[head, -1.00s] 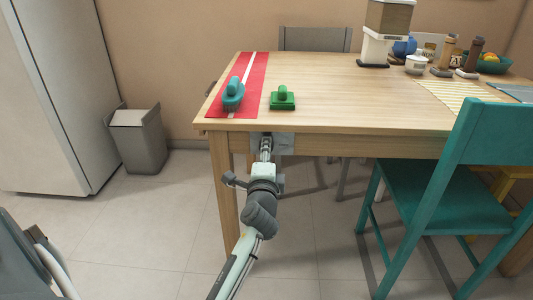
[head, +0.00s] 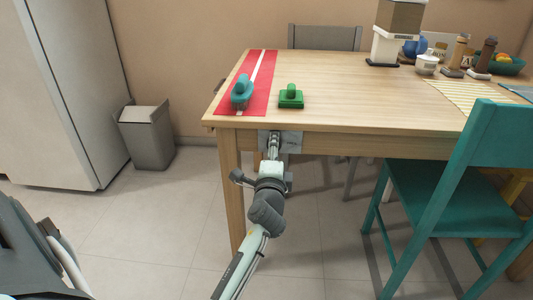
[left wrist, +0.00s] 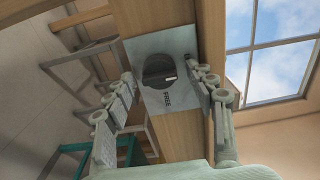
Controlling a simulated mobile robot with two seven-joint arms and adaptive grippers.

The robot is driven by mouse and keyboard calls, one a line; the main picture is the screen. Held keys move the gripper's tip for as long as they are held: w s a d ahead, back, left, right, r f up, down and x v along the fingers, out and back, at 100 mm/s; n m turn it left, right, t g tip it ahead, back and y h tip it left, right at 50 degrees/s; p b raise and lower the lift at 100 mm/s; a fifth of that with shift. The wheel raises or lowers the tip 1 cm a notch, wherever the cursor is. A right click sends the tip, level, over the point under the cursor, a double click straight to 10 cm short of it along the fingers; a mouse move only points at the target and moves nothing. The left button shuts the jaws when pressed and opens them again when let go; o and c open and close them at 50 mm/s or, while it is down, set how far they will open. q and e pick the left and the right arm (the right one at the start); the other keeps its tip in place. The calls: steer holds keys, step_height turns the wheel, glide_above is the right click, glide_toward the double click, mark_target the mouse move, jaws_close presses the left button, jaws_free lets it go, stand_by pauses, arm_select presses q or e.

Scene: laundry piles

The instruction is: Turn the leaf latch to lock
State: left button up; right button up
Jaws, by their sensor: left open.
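The leaf latch is a dark round knob (left wrist: 158,71) with a raised grip bar and a pale mark at its right end. It sits on a grey plate (left wrist: 178,101) lettered "FREE", fixed to the table's front apron. In the head view the plate (head: 293,142) shows just under the table edge, with the knob hidden behind my gripper. My left gripper (head: 273,146) is at the plate. In the left wrist view my left gripper (left wrist: 166,80) is open, one finger on each side of the knob, with visible gaps. My right gripper is not in view.
The wooden table (head: 345,85) carries a red runner (head: 258,72), a teal iron-shaped object (head: 241,95) and a green block-like object (head: 291,97). A teal chair (head: 440,185) stands right of my arm. A grey bin (head: 148,138) stands left. Floor between is clear.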

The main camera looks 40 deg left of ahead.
arm_select(q)
steer(key=s+d+m+p, duration=0.4)
steer(key=s+m+p, duration=0.25)
steer(key=m, duration=1.15)
steer(key=s+d+f+n+g+h, duration=0.1)
steer(key=s+f+n+g+h, duration=0.2)
steer(key=s+f+n+g, duration=0.2)
steer(key=s+d+f+n+g+h, duration=0.1)
steer(key=s+f+n+g, duration=0.4)
steer(key=s+f+n, duration=0.6)
steer(key=shift+s+d+f+n+h, duration=0.3)
steer(key=shift+f+n+h, duration=0.6)
steer(key=shift+f+n, duration=2.35)
steer(key=shift+s+r+n, duration=0.15)
steer(key=shift+r+n, duration=0.3)
steer(key=shift+r, duration=0.05)
